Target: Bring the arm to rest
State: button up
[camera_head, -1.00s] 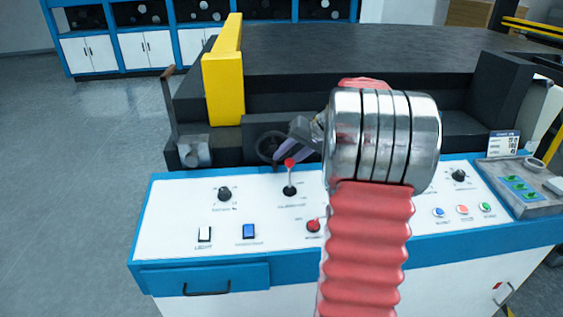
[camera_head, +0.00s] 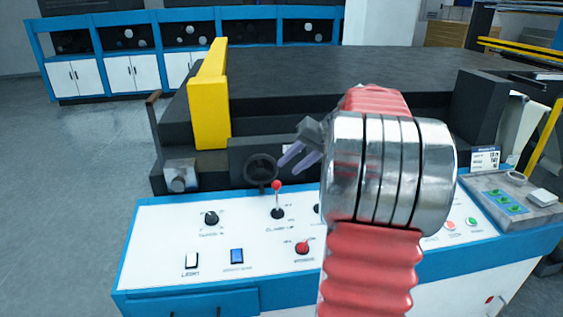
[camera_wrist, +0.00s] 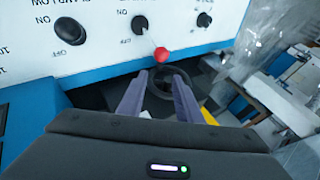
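My gripper (camera_head: 300,158) shows in the head view just left of my arm's metal joint, above the white control panel (camera_head: 160,225). In the wrist view its two purple-grey fingers (camera_wrist: 158,97) are spread apart with nothing between them. A black handwheel (camera_head: 260,170) lies beyond the panel, and in the wrist view (camera_wrist: 160,84) it shows between and behind the fingers. A red-knobbed lever (camera_head: 277,186) stands upright on the panel, left of and below my gripper. My arm hides part of the panel's middle and right.
A yellow block (camera_head: 209,100) stands at the machine's left. A dark flat bed (camera_head: 330,65) spans behind. A grey tray with green pieces (camera_head: 520,212) sits at the right. The floor at the left is clear.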

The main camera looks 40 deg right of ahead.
jog(key=shift+d, duration=0.1)
dwell(0.3)
jog(key=s+a+f+m+g+h, duration=0.1)
jog(key=s+a+f+m+g, duration=0.15)
jog(key=s+a+f, duration=0.3)
jog(key=s+a+n, duration=0.3)
jog(key=s+a, duration=0.1)
jog(key=a, duration=0.7)
jog(key=s+a+n+h, duration=0.1)
jog(key=s+a+n, duration=0.3)
jog(key=a, duration=0.7)
jog(key=s+a+n, duration=0.3)
jog(key=s+a, duration=0.1)
jog(key=a, duration=0.7)
jog(key=shift+a+r+n+h, duration=0.3)
jog(key=shift+a+r+n, duration=0.05)
jog(key=shift+a+r, duration=0.05)
jog(key=shift+t, duration=0.25)
